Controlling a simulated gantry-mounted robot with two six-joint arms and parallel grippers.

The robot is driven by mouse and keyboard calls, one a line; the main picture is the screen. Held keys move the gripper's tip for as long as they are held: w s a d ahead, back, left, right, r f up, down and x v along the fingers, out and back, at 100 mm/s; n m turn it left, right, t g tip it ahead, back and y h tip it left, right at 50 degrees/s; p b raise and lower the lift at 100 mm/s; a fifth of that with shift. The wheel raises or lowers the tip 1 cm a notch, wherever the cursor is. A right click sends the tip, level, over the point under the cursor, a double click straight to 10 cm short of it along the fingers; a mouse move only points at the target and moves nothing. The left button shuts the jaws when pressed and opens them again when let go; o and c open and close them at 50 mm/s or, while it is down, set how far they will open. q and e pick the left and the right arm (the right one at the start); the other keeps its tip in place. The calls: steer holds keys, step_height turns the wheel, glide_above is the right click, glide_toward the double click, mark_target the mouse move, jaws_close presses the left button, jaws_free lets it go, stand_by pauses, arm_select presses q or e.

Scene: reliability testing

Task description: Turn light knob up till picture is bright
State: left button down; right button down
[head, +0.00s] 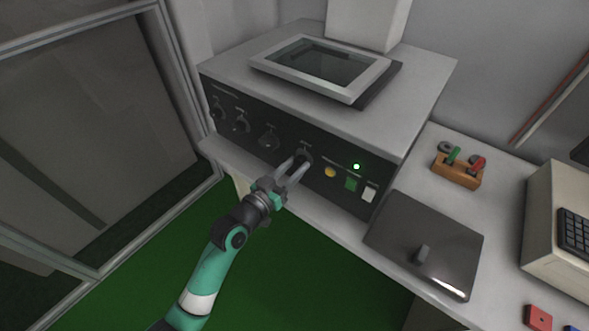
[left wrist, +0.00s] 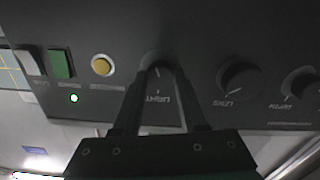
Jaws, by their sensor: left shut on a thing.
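The light knob (head: 304,156) sits on the dark front panel of the grey machine, left of the yellow button. My left gripper (head: 297,167) is shut on this knob, with a finger on each side of it. In the left wrist view, the light knob (left wrist: 158,70) shows between the fingertips, with the label "LIGHT" upside down beneath it. The machine's screen (head: 322,62) on top is dark grey, with no clear picture visible in it. My right gripper is in neither view.
The panel also holds a yellow button (head: 330,172), a green button (head: 351,184), a white switch (head: 370,192) and a lit green lamp (head: 356,166). Other dark knobs (head: 268,140) are to the left. A grey lid with a handle (head: 424,245) lies on the counter at right.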

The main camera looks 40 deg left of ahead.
arm_select(q)
steer(key=shift+m, duration=0.7)
steer(key=shift+c, duration=2.2)
jaws_free()
steer(key=shift+s, duration=0.15)
steer(key=shift+s, duration=0.4)
steer(key=s+d+p, duration=0.1)
steer(key=s, duration=0.9)
steer(key=shift+s+d+p, duration=0.25)
steer(key=shift+p, duration=0.1)
steer(key=shift+d, duration=0.1)
